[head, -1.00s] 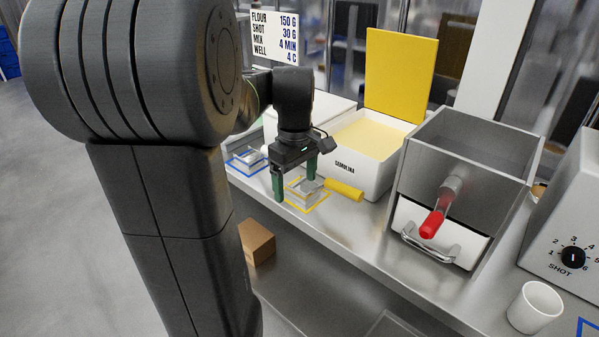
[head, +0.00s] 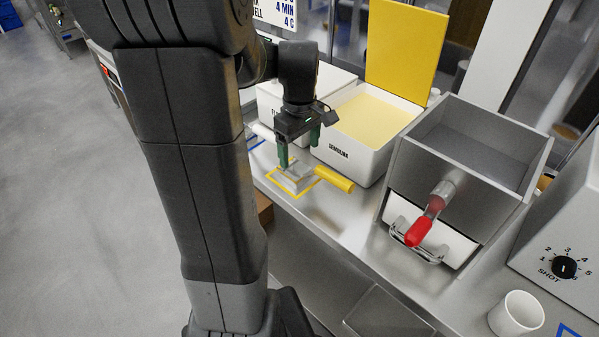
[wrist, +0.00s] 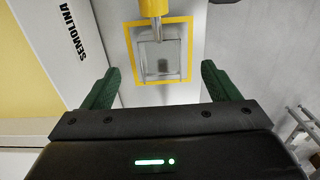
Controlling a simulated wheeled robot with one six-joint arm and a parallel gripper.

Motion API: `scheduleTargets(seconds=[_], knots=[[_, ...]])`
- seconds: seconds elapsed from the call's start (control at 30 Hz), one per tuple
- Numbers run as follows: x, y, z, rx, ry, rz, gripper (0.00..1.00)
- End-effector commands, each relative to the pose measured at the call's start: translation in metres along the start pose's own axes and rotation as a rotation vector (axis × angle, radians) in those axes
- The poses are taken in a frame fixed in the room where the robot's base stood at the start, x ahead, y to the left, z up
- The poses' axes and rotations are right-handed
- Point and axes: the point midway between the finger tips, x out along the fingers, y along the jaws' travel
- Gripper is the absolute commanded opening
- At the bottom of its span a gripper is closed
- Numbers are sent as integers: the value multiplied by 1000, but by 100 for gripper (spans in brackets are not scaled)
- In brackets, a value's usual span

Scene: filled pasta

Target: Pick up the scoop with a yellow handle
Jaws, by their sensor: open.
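The handle points right in the head view. In the wrist view the pan (wrist: 160,62) is ahead, between the lines of the fingers, and the yellow handle (wrist: 153,7) runs off the top edge. My gripper (head: 300,153) is open and empty, with green fingers pointing down near the pan. In the wrist view the space between its fingers (wrist: 160,72) is empty and the scoop is not gripped.
The white semolina bin (head: 352,160) with its raised yellow lid (head: 404,50) stands just behind the scoop. A white cup (head: 516,314) stands near a machine with a dial. The counter's front edge is close.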

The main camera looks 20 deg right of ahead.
Motion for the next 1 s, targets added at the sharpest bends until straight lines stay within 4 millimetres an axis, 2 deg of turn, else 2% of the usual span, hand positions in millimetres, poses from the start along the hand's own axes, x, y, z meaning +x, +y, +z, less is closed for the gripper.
scheduleTargets(seconds=[0.1,0.27,0.5,0.6,0.87,1.0], knots=[[14,0,0,0,-1,-2,82],[24,0,1,0,-1,-1,82],[59,0,3,0,-2,-3,82],[68,1,2,0,-1,-1,82],[70,1,2,0,1,1,82],[70,1,2,0,1,1,54]])
